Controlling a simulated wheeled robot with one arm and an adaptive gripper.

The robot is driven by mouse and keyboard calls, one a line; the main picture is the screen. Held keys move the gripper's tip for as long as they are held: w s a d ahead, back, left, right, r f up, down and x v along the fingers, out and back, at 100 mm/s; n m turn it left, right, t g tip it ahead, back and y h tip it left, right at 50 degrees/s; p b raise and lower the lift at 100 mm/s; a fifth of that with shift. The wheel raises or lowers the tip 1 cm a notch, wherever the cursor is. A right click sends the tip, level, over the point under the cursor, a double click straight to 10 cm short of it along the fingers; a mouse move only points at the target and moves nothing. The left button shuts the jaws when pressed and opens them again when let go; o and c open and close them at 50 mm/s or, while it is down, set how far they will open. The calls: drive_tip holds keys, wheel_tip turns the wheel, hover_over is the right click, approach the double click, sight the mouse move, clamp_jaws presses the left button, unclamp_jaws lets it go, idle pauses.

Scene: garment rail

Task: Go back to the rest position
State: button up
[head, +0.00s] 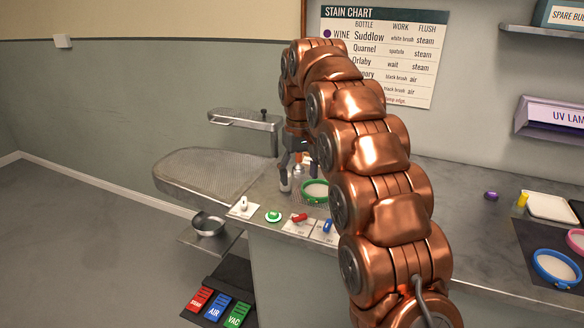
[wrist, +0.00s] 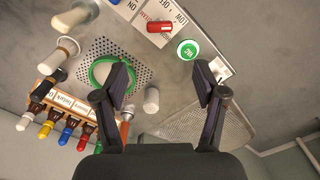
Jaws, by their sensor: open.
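My gripper (wrist: 162,82) is open in the wrist view, its two dark fingers spread wide with nothing between them. In the head view my gripper (head: 291,172) hangs at the end of my copper-coloured arm, above the grey counter near a green ring. My arm curves up from the lower right and hides part of the counter and wall chart. The green ring (wrist: 91,76) lies on a perforated plate in the wrist view, left of my left finger. A small pale cylinder (wrist: 151,100) stands on the counter, seen between the fingers.
A rack (wrist: 72,101) of colour-tipped tools is at the wrist view's lower left. A green button (head: 273,215) and red switch (head: 299,217) sit on the counter's front edge. A metal bowl (head: 208,224) stands lower left. The floor at left is clear.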

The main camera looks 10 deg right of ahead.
drive_tip(key=s+r+p, duration=0.3)
drive_tip(key=s, duration=1.6)
drive_tip(key=s+f+m+g+p, duration=0.1)
drive_tip(key=s+f, duration=0.2)
drive_tip(key=s, duration=0.9)
drive_tip(key=s+f+p, duration=0.2)
drive_tip(key=s+f, duration=0.1)
drive_tip(key=s, duration=0.9)
drive_tip(key=shift+s+d+f+m+g, duration=0.15)
drive_tip(key=shift+s+m+g, duration=0.1)
drive_tip(key=shift+m+g, duration=0.15)
